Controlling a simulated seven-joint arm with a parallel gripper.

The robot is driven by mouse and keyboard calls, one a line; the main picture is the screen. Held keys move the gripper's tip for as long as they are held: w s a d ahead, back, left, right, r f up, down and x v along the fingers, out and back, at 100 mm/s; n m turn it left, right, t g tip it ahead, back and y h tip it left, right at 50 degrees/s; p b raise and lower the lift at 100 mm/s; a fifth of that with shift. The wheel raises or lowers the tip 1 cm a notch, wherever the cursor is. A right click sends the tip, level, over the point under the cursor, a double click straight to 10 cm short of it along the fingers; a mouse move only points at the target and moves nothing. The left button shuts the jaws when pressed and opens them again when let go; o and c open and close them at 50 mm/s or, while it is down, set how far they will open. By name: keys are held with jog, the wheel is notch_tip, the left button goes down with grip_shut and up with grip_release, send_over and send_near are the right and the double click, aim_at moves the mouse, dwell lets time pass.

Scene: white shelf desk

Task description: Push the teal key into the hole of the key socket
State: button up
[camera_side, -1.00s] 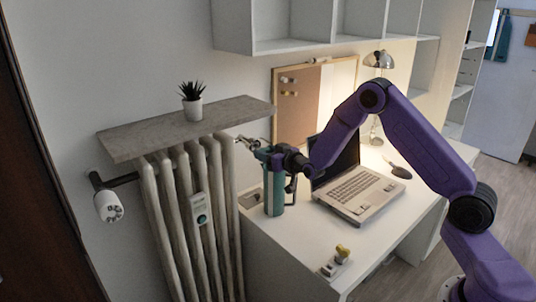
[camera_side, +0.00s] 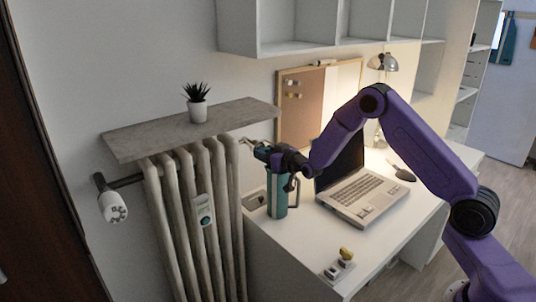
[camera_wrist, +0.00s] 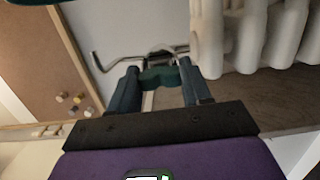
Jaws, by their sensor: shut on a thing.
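My gripper (camera_wrist: 162,88) is shut on the teal key (camera_wrist: 165,76), which spans between its two dark teal fingers in the wrist view. In the side view my gripper (camera_side: 262,151) is near the wall, right of the radiator and above a teal flask. Just beyond the key is a shiny metal fitting (camera_wrist: 120,59) with bent arms and a pale rounded part in its middle. The fitting also shows in the side view (camera_side: 248,143). I cannot tell whether the rounded part is the key socket. Its hole and the key's far end are hidden.
The teal flask (camera_side: 278,192) stands on the white desk (camera_side: 300,250) below my gripper. The radiator (camera_side: 180,205) and its shelf (camera_side: 150,135) are close on the left. A corkboard (camera_side: 303,110) and an open laptop (camera_side: 356,193) are on the right.

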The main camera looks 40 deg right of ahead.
jog(key=shift+w, duration=0.1)
jog(key=o, duration=1.1)
jog(key=s+r, duration=0.2)
jog(key=s, duration=1.5)
jog(key=shift+r, duration=0.3)
jog(key=shift+s, duration=0.1)
